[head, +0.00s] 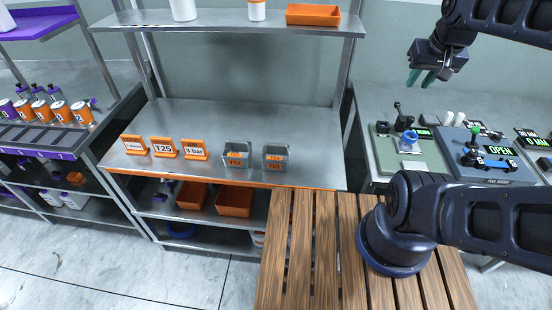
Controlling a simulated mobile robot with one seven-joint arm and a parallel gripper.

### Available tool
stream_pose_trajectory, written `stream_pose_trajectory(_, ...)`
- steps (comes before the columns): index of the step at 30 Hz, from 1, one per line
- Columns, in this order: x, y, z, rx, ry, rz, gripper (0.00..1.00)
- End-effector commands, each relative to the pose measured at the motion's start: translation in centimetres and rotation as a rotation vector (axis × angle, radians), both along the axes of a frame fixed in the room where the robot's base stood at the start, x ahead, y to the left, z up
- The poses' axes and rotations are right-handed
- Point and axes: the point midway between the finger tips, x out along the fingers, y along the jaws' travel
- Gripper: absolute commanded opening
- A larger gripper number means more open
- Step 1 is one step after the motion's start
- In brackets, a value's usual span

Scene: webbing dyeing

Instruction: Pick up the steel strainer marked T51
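Two small grey steel strainers with orange labels stand side by side on the steel bench near its front edge. The right strainer (275,158) has a label that seems to read T51. The left strainer (237,155) has a label that looks like T52, but the print is small and hard to read. My gripper (420,78) is at the upper right, raised well away from both strainers. Its two teal fingers are apart with nothing between them.
Several orange signs (164,148) stand left of the strainers. An upper shelf (230,25) holds an orange tray (313,15) and white containers above the bench. Open bench surface (240,120) lies behind the strainers. Control panels (485,155) stand at the right.

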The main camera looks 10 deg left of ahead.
Motion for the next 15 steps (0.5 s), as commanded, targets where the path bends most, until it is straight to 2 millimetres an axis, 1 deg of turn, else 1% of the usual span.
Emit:
stream_pose_trajectory(1,0.00,0.00,0.00,0.000,0.000,0.000,0.35)
stream_pose_trajectory(5,0.00,0.00,0.00,0.000,0.000,0.000,0.61)
stream_pose_trajectory(6,0.00,0.00,0.00,0.000,0.000,0.000,0.69)
stream_pose_trajectory(8,0.00,0.00,0.00,0.000,0.000,0.000,0.81)
stream_pose_trajectory(9,0.00,0.00,0.00,0.000,0.000,0.000,0.88)
stream_pose_trajectory(11,0.00,0.00,0.00,0.000,0.000,0.000,1.00)
stream_pose_trajectory(15,0.00,0.00,0.00,0.000,0.000,0.000,1.00)
